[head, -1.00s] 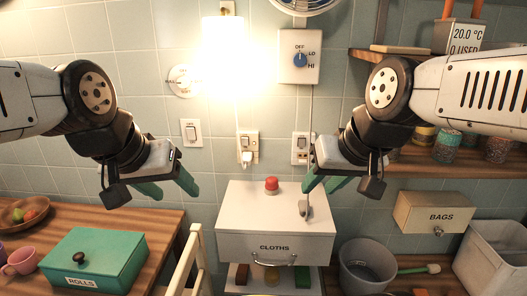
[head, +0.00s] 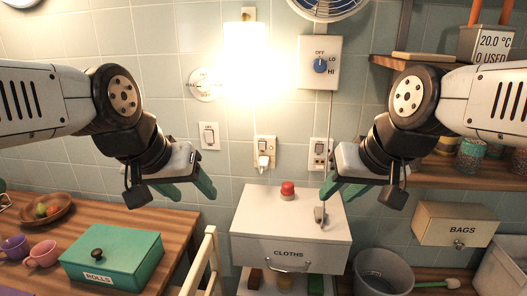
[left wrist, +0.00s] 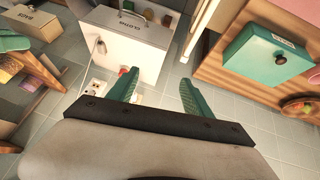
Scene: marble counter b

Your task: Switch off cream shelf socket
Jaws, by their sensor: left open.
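A cream socket plate (head: 264,146) with a rocker switch and a white plug (head: 263,163) in its lower part is on the tiled wall, below the bright lamp. Its switch position is too small to tell. My left gripper (head: 186,190) is open and empty, left of and below the socket and apart from the wall. Its two green fingers show spread in the left wrist view (left wrist: 160,92). My right gripper (head: 338,192) looks open and empty, right of and below the socket, in front of the cloths box.
A white switch plate (head: 209,136) is left of the socket, and another plate (head: 319,153) is right of it. The white cloths box (head: 260,228) with a red button (head: 288,189) stands below. A dial panel (head: 320,62) is above right. A green rolls box (head: 112,255) is at left.

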